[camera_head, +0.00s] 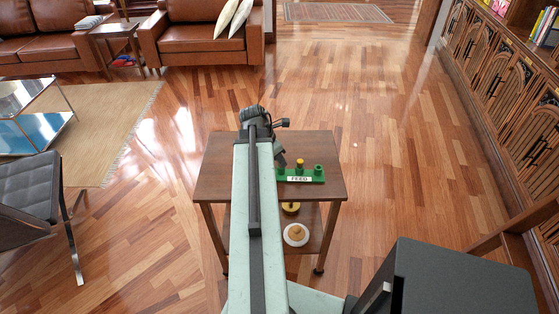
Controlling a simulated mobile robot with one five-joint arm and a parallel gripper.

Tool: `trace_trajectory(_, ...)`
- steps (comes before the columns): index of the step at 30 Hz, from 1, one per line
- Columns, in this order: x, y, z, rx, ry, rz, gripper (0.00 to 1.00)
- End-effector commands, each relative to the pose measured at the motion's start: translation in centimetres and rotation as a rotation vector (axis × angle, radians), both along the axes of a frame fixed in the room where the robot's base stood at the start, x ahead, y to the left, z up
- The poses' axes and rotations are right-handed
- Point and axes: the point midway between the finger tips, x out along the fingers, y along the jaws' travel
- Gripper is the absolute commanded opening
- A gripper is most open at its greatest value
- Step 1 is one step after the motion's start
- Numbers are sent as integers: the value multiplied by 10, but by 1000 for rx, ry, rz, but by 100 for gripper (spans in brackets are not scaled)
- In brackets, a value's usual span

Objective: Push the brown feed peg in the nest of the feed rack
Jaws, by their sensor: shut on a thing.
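The green feed rack (300,179), with a white FEED label, stands on the brown side table toward its right side. A yellow-topped peg (300,163) stands in its middle nest. The right nest (318,169) shows green with a dark top. My gripper (281,163) is at the rack's left end, tilted down over the left nest. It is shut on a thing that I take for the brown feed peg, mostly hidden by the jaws. I cannot tell how deep it sits in the nest.
The table top (215,180) is clear on the left. Its lower shelf holds a brass-coloured thing (291,208) and a white disc with a tan knob (296,235). A black chair (35,205) stands left; a dark box-like thing (455,280) is at the lower right.

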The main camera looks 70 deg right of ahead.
Motion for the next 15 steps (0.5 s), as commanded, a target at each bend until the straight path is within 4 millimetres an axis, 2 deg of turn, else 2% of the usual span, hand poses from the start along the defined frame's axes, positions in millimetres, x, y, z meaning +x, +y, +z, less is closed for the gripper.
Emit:
trace_trajectory(5,0,0,-3,0,0,0,0)
trace_trajectory(6,0,0,-3,0,0,0,24)
trace_trajectory(9,0,0,-2,0,0,0,46)
trace_trajectory(15,0,0,-2,0,0,0,46)
